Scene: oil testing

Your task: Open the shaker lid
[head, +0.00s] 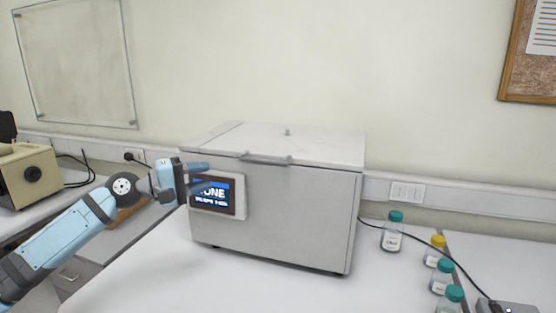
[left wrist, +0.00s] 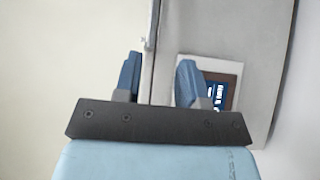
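The shaker (head: 285,210) is a large light-grey box on the white bench in the head view. Its lid (head: 320,145) is shut flat on top, with a handle (head: 265,159) along the front edge. A screen (head: 213,195) with white text is on the left of its front face. My left gripper (head: 207,177) is at the shaker's front left corner, left of the handle, its fingers apart and empty. In the left wrist view, the open fingers (left wrist: 158,80) appear on either side of the lid's edge line, and the screen (left wrist: 222,92) shows behind one finger. My right gripper is out of view.
Several capped bottles (head: 392,231) stand on the bench to the right, near a dark cable. A beige device (head: 30,174) stands at the far left. The wall is close behind the shaker. The bench in front of it is clear.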

